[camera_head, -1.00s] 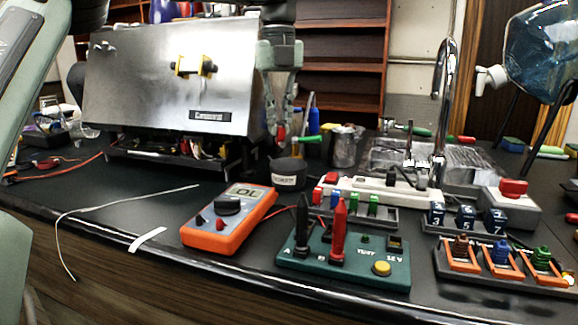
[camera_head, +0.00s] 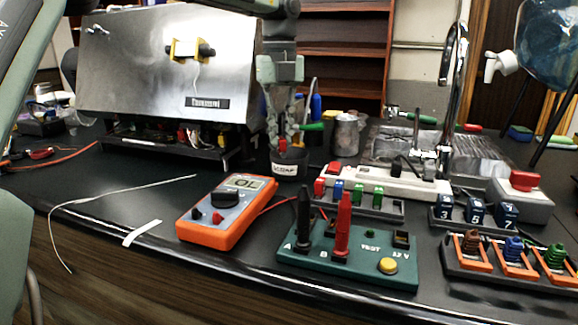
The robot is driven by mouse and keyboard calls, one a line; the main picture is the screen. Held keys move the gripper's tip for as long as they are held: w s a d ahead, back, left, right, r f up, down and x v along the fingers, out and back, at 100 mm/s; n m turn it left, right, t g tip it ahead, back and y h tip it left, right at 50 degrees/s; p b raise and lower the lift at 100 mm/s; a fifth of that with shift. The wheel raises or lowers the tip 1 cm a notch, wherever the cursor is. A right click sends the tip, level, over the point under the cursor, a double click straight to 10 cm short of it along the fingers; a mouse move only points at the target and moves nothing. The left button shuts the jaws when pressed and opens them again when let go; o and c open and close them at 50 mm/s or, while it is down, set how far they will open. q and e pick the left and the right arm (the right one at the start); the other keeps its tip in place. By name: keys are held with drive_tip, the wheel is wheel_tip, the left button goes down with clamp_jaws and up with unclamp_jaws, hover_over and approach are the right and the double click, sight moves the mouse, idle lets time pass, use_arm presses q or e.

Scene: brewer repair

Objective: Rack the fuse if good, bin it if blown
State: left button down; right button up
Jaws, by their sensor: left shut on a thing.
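My left gripper (camera_head: 284,142) hangs down at the middle, shut on a small red piece (camera_head: 283,145), probably the fuse; the fingers hide most of it. Its tips are just over or at the mouth of a round black bin (camera_head: 289,168) whose label seems to read SCRAP. I cannot tell whether the piece is inside the rim. A fuse rack (camera_head: 386,209) holds red, blue and green fuses. The orange multimeter (camera_head: 224,208) reads OL. Black (camera_head: 303,218) and red (camera_head: 343,228) probes stand upright in the green test board (camera_head: 320,268). My right gripper is not in view.
The brewer (camera_head: 165,70) stands behind left of the bin. A white power strip (camera_head: 400,182), numbered blue blocks (camera_head: 475,211) and a tray of coloured coils (camera_head: 511,264) fill the right. A faucet (camera_head: 451,90) rises behind. The counter's left front holds a loose white strip (camera_head: 142,233).

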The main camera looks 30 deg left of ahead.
use_arm(q)
drive_tip(key=c, duration=1.5)
unclamp_jaws()
wheel_tip(320, 180, up, 12)
drive_tip(key=shift+f, duration=0.1)
